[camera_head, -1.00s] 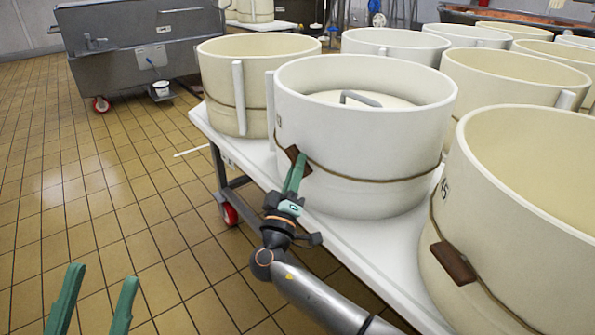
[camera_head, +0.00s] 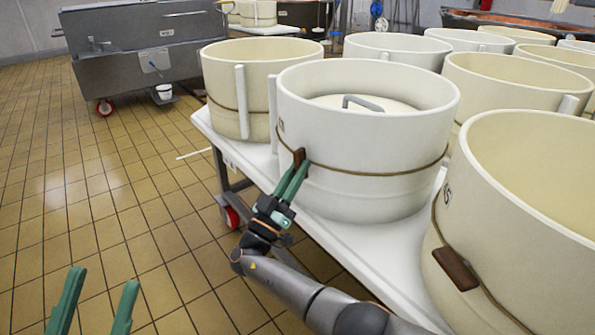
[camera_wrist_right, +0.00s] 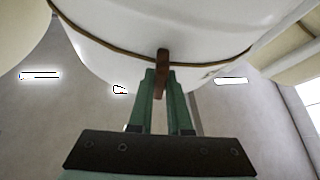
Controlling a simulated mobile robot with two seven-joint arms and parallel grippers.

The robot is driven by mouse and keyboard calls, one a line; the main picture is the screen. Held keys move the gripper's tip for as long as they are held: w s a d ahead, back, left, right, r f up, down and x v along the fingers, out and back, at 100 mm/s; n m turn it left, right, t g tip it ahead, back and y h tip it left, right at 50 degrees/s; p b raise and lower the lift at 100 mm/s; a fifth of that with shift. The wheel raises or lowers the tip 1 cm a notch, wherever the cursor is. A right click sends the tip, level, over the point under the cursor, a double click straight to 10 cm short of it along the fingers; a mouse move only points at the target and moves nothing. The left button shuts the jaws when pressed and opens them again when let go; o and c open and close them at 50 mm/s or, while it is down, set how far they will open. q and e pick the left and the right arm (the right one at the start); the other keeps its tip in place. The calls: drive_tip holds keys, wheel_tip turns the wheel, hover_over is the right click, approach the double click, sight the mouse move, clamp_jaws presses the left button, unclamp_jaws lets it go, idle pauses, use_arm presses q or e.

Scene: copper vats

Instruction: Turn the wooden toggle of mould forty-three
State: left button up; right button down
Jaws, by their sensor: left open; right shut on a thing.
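The mould in the middle (camera_head: 360,180) is a white round tub with a cord (camera_head: 380,176) around it and a lid with a grey handle inside. A small brown wooden toggle (camera_head: 299,156) sits at the cord on its near left side. My right gripper (camera_head: 300,168) is shut on this toggle. In the right wrist view the toggle (camera_wrist_right: 162,72) stands upright between the green fingertips, against the mould wall. The number on the mould is too small to read surely. My left gripper (camera_head: 98,290) is open and empty over the floor at the lower left.
The moulds stand on a white table (camera_head: 350,254) with red wheels. Another mould (camera_head: 530,210) with its own brown toggle (camera_head: 455,269) stands at the right. Several more moulds stand behind. The tiled floor (camera_head: 110,190) at left is clear.

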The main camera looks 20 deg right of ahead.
drive_tip(key=shift+m+g+h, duration=0.3)
drive_tip(key=shift+m+g, duration=0.1)
drive_tip(key=c, duration=0.9)
unclamp_jaws()
drive_tip(key=shift+o, duration=0.2)
drive_tip(key=shift+f, duration=0.1)
